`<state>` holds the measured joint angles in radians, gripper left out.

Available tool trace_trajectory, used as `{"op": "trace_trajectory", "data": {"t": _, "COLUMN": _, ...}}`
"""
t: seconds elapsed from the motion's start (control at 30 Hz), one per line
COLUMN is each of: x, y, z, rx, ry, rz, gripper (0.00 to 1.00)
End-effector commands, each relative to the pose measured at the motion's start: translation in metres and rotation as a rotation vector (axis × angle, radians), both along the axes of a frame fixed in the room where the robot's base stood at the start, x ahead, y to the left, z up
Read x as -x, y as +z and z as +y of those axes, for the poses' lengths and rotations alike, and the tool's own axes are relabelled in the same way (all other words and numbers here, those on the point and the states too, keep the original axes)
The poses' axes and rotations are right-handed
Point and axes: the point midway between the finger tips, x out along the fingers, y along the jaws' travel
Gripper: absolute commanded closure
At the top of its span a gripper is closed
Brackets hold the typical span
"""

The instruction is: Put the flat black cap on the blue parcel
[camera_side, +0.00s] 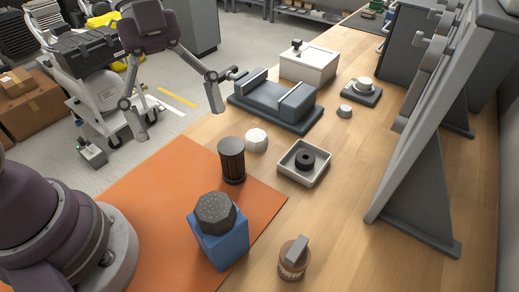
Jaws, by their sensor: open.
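The blue parcel (222,248) stands on the orange mat near its front right edge. A flat, many-sided black cap (215,211) with small pale dots lies on top of it and covers most of its top face. My gripper (180,117) is at the upper left, raised, with its two fingers spread wide and nothing between them. It is well apart from the cap and the parcel.
A dark ribbed cylinder (232,160) and a white faceted piece (257,140) stand behind the parcel. A pale tray (289,173) holds a black round piece (305,160). A brown pot (292,263) stands front right; a grey rack (440,120) lines the right.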

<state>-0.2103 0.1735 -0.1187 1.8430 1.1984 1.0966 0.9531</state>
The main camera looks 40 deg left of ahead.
Motion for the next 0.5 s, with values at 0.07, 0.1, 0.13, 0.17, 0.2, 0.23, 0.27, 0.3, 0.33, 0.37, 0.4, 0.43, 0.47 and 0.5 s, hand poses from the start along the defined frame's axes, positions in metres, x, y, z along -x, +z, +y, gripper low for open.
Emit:
{"op": "trace_trajectory", "data": {"t": 0.07, "x": -0.001, "y": 0.004, "z": 0.003, "rx": -0.003, "ry": -0.001, "rz": -0.002, "gripper": 0.23}}
{"op": "trace_trajectory", "data": {"t": 0.1, "x": -0.001, "y": 0.005, "z": 0.004, "rx": -0.008, "ry": 0.013, "rz": 0.000, "gripper": 0.23}}
{"op": "trace_trajectory", "data": {"t": 0.13, "x": -0.001, "y": 0.006, "z": 0.004, "rx": -0.018, "ry": 0.040, "rz": 0.002, "gripper": 0.23}}
{"op": "trace_trajectory", "data": {"t": 0.17, "x": -0.001, "y": 0.007, "z": 0.004, "rx": -0.034, "ry": 0.090, "rz": 0.005, "gripper": 0.23}}
{"op": "trace_trajectory", "data": {"t": 0.2, "x": -0.002, "y": 0.008, "z": 0.005, "rx": -0.067, "ry": 0.197, "rz": 0.011, "gripper": 0.23}}
{"op": "trace_trajectory", "data": {"t": 0.23, "x": -0.002, "y": 0.009, "z": 0.006, "rx": -0.094, "ry": 0.306, "rz": 0.015, "gripper": 0.23}}
{"op": "trace_trajectory", "data": {"t": 0.27, "x": -0.003, "y": 0.009, "z": 0.009, "rx": -0.124, "ry": 0.438, "rz": 0.020, "gripper": 0.23}}
{"op": "trace_trajectory", "data": {"t": 0.3, "x": -0.004, "y": 0.010, "z": 0.015, "rx": -0.154, "ry": 0.635, "rz": 0.022, "gripper": 0.23}}
{"op": "trace_trajectory", "data": {"t": 0.33, "x": -0.004, "y": 0.010, "z": 0.021, "rx": -0.169, "ry": 0.788, "rz": 0.023, "gripper": 0.23}}
{"op": "trace_trajectory", "data": {"t": 0.37, "x": -0.004, "y": 0.010, "z": 0.029, "rx": -0.176, "ry": 0.942, "rz": 0.022, "gripper": 0.23}}
{"op": "trace_trajectory", "data": {"t": 0.4, "x": -0.003, "y": 0.009, "z": 0.040, "rx": -0.174, "ry": 1.141, "rz": 0.021, "gripper": 0.23}}
{"op": "trace_trajectory", "data": {"t": 0.43, "x": -0.001, "y": 0.009, "z": 0.050, "rx": -0.164, "ry": 1.283, "rz": 0.019, "gripper": 0.23}}
{"op": "trace_trajectory", "data": {"t": 0.47, "x": 0.000, "y": 0.008, "z": 0.059, "rx": -0.149, "ry": 1.418, "rz": 0.018, "gripper": 0.23}}
{"op": "trace_trajectory", "data": {"t": 0.5, "x": 0.003, "y": 0.007, "z": 0.072, "rx": -0.125, "ry": 1.572, "rz": 0.017, "gripper": 0.23}}
